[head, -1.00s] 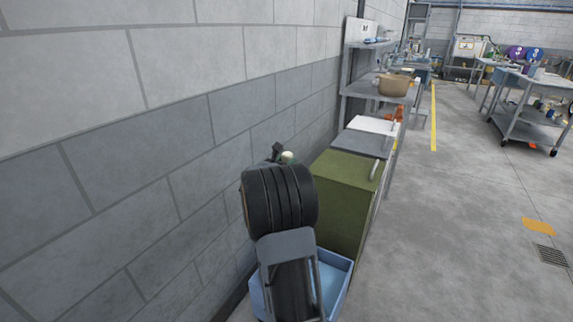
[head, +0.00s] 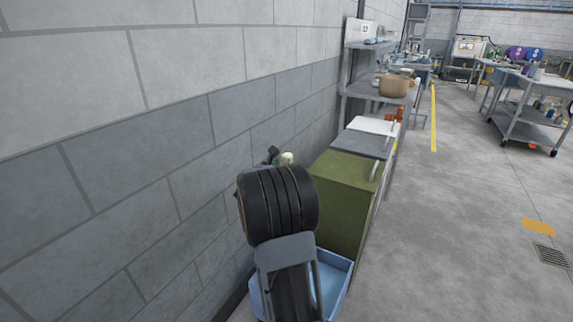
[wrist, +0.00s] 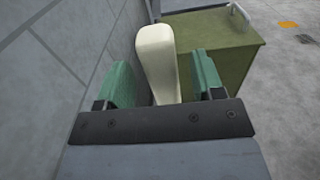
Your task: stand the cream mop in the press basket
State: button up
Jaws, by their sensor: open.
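The cream mop (wrist: 157,55) shows in the wrist view as a pale, rounded upright end. It stands between the two green pads of my gripper (wrist: 163,74), with a gap visible on the right side. The jaws are open around it. In the head view a small bit of the cream mop (head: 286,158) shows just beyond my dark arm. The rest of the mop is hidden. A blue tub (head: 341,287) stands on the floor below, partly covered by my arm. I cannot make out a press basket in it.
A grey block wall (head: 130,150) runs close along the left. A green cabinet (head: 340,190) stands just right of my gripper, with a shelf unit (head: 362,75) behind it. Open floor (head: 460,220) lies to the right, with a wheeled cart (head: 525,110) farther off.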

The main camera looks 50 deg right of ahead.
jog(key=s+a+f+m+y, duration=0.2)
jog(key=s+a+m+y, duration=0.3)
jog(key=a, duration=0.7)
jog(key=s+a+f+m+g+y, duration=0.1)
jog(key=s+a+f+m+y, duration=0.1)
jog(key=s+a+m+y, duration=0.3)
jog(key=s+a+f+m+y, duration=0.2)
jog(key=s+a+m+y, duration=0.4)
jog(key=a+m, duration=0.5)
jog(key=a+y, duration=0.1)
jog(key=a, duration=0.8)
jog(key=shift+f, duration=0.4)
